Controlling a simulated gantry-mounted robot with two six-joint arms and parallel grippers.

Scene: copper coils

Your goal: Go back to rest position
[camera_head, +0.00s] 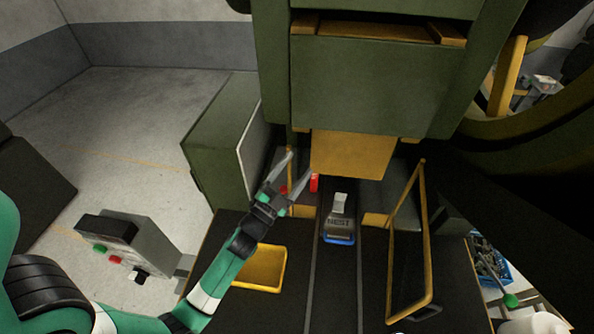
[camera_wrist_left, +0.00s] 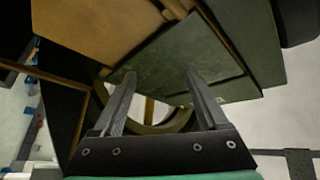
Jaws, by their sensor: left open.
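My left gripper (camera_head: 298,165) is open, with its two grey fingers apart and nothing between them. It points up and away, close to the lower left of the yellow block (camera_head: 352,156) under the green machine. In the left wrist view the open fingers (camera_wrist_left: 160,76) stand out against a green panel (camera_wrist_left: 185,58) and are empty. The green and white left arm reaches in from the lower left. My right gripper is not in view.
The large green press (camera_head: 375,85) stands ahead. Below it is a dark bench with a blue-edged block marked NEST (camera_head: 339,222), a yellow tray (camera_head: 261,268) and a yellow-framed panel (camera_head: 426,235). A grey control box (camera_head: 140,242) stands left. Open floor (camera_head: 120,140) lies beyond.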

